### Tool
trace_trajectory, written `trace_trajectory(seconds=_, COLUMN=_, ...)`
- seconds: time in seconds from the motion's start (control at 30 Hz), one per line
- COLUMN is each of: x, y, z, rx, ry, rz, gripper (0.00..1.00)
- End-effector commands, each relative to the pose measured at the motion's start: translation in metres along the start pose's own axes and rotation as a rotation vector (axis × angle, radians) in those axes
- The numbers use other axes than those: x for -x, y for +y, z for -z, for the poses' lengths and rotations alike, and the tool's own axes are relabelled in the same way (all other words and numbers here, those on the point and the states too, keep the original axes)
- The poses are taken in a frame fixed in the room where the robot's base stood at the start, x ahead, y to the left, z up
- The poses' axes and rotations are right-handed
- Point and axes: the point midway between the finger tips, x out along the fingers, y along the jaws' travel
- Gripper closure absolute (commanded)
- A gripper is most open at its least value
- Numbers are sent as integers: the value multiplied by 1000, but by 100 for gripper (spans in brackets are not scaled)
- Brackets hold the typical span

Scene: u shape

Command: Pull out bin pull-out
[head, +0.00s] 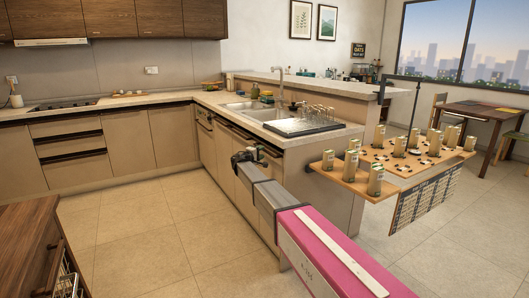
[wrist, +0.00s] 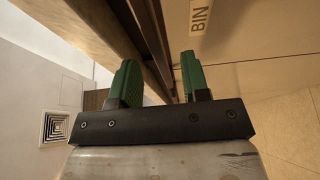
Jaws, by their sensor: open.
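The bin pull-out's beige front (wrist: 255,40) fills the right of the wrist view. It carries a pale label (wrist: 201,17) reading BIN. A dark handle strip (wrist: 152,35) runs along its top edge and passes between the fingertips. My gripper (wrist: 160,72) has two green fingers, which are apart, one on each side of this strip. I cannot tell whether either finger touches it. In the head view my gripper (head: 247,154) is at the top of the cabinet row under the sink counter, and my arm hides part of the fronts there.
The counter edge (wrist: 85,35) lies close to the left finger. A sink (head: 262,113) and a rack of glasses (head: 312,118) sit on the counter. A wooden board with several small cartons (head: 375,178) stands right of my arm. The tiled floor (head: 145,235) at left is clear.

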Motion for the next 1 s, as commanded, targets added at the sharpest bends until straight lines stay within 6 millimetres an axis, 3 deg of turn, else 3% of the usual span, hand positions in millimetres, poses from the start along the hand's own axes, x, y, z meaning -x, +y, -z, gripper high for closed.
trace_trajectory(seconds=0.2, x=-32, y=0, z=1, rx=-1, ry=-1, rz=0, gripper=57)
trace_trajectory(seconds=0.53, x=-36, y=0, z=0, rx=-1, ry=0, rz=0, gripper=57)
trace_trajectory(seconds=0.57, x=-36, y=0, z=0, rx=-1, ry=0, rz=0, gripper=64)
trace_trajectory(seconds=0.67, x=-36, y=0, z=0, rx=-1, ry=0, rz=0, gripper=96)
trace_trajectory(seconds=0.7, x=-36, y=0, z=0, rx=-1, ry=0, rz=0, gripper=100)
trace_trajectory(seconds=1.0, x=-30, y=0, z=2, rx=-1, ry=0, rz=0, gripper=100)
